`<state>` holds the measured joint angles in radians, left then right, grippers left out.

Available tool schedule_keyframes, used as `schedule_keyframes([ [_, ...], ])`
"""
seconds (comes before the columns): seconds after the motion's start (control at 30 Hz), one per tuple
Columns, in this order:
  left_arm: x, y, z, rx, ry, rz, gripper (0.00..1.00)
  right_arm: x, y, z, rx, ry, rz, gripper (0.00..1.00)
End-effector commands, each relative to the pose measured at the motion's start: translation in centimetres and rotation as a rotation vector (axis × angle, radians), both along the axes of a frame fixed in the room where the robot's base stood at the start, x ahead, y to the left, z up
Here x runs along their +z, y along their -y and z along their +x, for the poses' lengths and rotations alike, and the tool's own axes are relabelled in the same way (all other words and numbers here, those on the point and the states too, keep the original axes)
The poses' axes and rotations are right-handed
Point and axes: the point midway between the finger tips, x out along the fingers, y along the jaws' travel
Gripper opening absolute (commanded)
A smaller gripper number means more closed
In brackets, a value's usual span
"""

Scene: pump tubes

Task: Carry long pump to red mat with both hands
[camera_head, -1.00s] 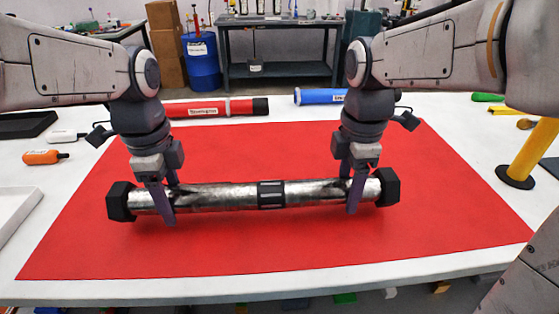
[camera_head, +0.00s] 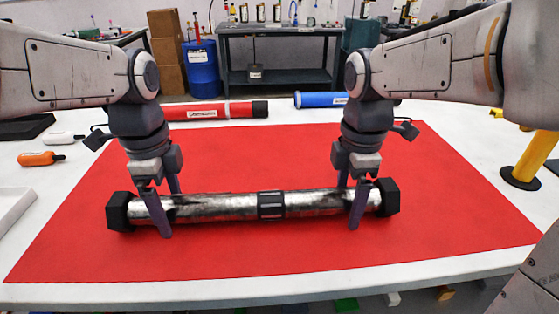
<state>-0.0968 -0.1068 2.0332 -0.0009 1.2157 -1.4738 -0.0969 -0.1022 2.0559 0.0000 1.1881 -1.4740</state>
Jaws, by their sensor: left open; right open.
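The long pump (camera_head: 225,207) is a silver metal tube with black hexagonal end caps and a dark band at its middle. It lies level across the red mat (camera_head: 240,160), left to right, wholly within the mat's edges. My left gripper (camera_head: 168,208) is open, with its fingers on the near and far sides of the tube close to the left cap. My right gripper (camera_head: 349,203) is open, with its fingers around the tube close to the right cap. Whether the fingers touch the tube cannot be told.
A red tube (camera_head: 215,110) and a blue tube (camera_head: 320,99) lie behind the mat on the white table (camera_head: 70,178). An orange bottle (camera_head: 40,158) and a white tray (camera_head: 12,208) are at the left. A yellow post (camera_head: 534,155) stands on the right.

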Motion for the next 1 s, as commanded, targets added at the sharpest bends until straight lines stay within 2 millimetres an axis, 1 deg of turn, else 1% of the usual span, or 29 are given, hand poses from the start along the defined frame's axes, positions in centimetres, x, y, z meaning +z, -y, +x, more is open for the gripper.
schedule_keyframes([
  [0.3, 6.6, 0.0, 0.1, 0.0, 0.005, -0.001, 0.9, 0.0, 0.0, 0.0, 0.0, 0.0, 0.0, 0.9],
  [0.4, 8.5, 0.0, 0.0, 0.0, 0.004, -0.001, 0.9, 0.0, 0.0, 0.0, 0.0, 0.0, 0.0, 0.9],
  [0.5, 9.8, 0.0, 0.1, 0.0, 0.003, -0.001, 0.9, 0.0, 0.0, 0.0, 0.0, 0.0, 0.0, 0.9],
  [0.67, 10.8, 0.0, 0.0, 0.0, 0.0, 0.0, 0.9, 0.2, 0.0, 0.0, 0.0, 0.001, 0.0, 0.9],
  [0.77, 10.9, 0.0, 0.0, 0.0, 0.0, 0.0, 0.9, 1.1, 0.0, 0.1, 0.0, 0.003, 0.0, 0.9],
  [0.87, 10.9, 0.0, 0.0, 0.0, 0.0, 0.0, 0.9, 2.8, 0.0, 0.1, 0.0, 0.005, 0.0, 0.9],
  [1.0, 10.9, 0.0, 0.0, 0.0, 0.0, 0.0, 0.9, 5.8, 0.0, 0.1, 0.0, 0.006, 0.0, 0.9],
])
